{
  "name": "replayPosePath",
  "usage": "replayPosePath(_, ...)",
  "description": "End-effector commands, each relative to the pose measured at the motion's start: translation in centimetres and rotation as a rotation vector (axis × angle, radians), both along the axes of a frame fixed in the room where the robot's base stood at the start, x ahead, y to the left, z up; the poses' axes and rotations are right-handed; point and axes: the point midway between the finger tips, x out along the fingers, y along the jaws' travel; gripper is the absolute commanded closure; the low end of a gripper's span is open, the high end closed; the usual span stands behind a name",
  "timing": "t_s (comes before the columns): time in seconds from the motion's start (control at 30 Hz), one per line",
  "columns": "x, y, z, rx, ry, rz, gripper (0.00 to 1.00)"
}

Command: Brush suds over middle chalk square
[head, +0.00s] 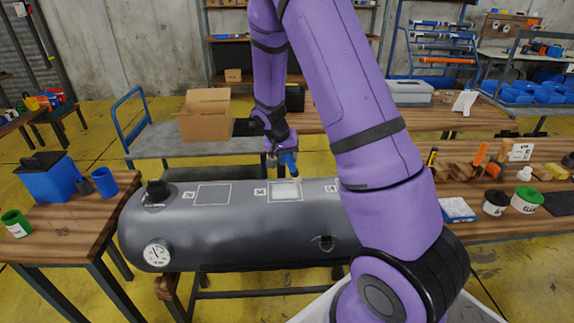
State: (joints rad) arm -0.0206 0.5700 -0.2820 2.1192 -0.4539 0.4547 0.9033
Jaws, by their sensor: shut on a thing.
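The left chalk square (213,194) is a grey outlined patch. The middle chalk square (285,190) looks whitish inside, as if coated. Any further square to the right is hidden behind my purple arm. My gripper (278,156) is above the middle square, shut on a blue-ended brush (289,163). The brush's lower end is close to the square; I cannot tell if it touches.
A left wooden table holds a blue box (49,178), a blue cup (104,182) and a green-rimmed tub (16,223). A right bench holds tubs (525,199), a blue-and-white pack (457,209) and tools. A cardboard box (205,122) sits on a cart behind.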

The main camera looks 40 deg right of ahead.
Motion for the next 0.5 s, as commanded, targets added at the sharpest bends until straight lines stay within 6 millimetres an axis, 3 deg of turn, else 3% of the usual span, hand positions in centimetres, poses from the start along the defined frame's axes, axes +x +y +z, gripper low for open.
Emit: replayPosePath(0.5,0.3,-0.7,4.6,0.000,-0.001,0.001,1.00)
